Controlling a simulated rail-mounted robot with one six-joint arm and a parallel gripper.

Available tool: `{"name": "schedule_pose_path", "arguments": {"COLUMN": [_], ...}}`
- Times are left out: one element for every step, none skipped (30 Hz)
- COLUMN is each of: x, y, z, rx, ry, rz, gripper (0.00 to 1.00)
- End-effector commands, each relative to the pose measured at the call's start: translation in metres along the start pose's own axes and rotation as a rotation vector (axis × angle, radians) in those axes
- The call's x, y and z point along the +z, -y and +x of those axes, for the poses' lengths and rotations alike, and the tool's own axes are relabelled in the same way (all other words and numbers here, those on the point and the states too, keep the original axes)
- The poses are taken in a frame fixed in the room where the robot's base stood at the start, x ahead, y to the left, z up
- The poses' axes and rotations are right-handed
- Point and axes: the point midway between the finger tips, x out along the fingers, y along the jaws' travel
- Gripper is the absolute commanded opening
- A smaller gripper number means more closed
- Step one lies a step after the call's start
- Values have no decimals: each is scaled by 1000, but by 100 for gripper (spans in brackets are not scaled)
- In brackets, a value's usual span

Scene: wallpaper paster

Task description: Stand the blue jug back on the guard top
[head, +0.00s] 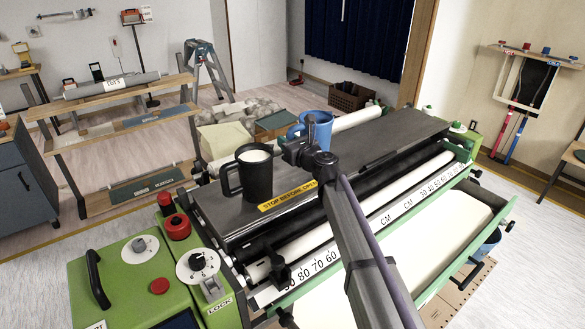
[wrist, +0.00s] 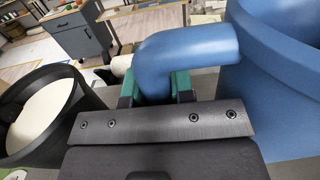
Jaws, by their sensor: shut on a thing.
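The blue jug (head: 317,128) is in the head view, just behind my gripper (head: 300,148). In the wrist view the jug (wrist: 285,85) fills the right side, with its handle (wrist: 185,52) between the teal fingers of my gripper (wrist: 157,90). My gripper is shut on that handle. The jug looks about upright. The guard top (head: 390,136) is the long dark flat cover of the green machine, and the jug shows over its back part. My gripper hides the jug's base, so I cannot tell whether it touches the guard top.
A black jug (head: 254,172) with pale contents stands on the guard top, left of my gripper; it also shows in the wrist view (wrist: 40,110). A yellow warning label (head: 287,196) lies along the front edge. A white roll (head: 357,119) lies behind. The guard top's right part is clear.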

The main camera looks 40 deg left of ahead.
Motion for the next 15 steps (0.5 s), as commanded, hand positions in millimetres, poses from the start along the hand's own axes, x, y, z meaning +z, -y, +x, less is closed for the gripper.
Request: {"name": "schedule_pose_path", "arguments": {"x": [-10,-8,-7,-8,-11,-18,-25,-32,-40,-45,-47,-47,-45,-43,-42], "y": [0,0,0,0,0,0,0,0,0,0,0,0,0,0,0], "z": [0,0,0,0,0,0,0,0,0,0,0,0,0,0,0], "rx": [0,0,0,0,0,0,0,0,0,0,0,0,0,0,0], "ry": [0,0,0,0,0,0,0,0,0,0,0,0,0,0,0], "rz": [-1,-1,-1,-1,-1,-1,-1,-1,-1,-1,-1,-1,-1,-1,0], "gripper": [0,0,0,0,0,0,0,0,0,0,0,0,0,0,0]}}
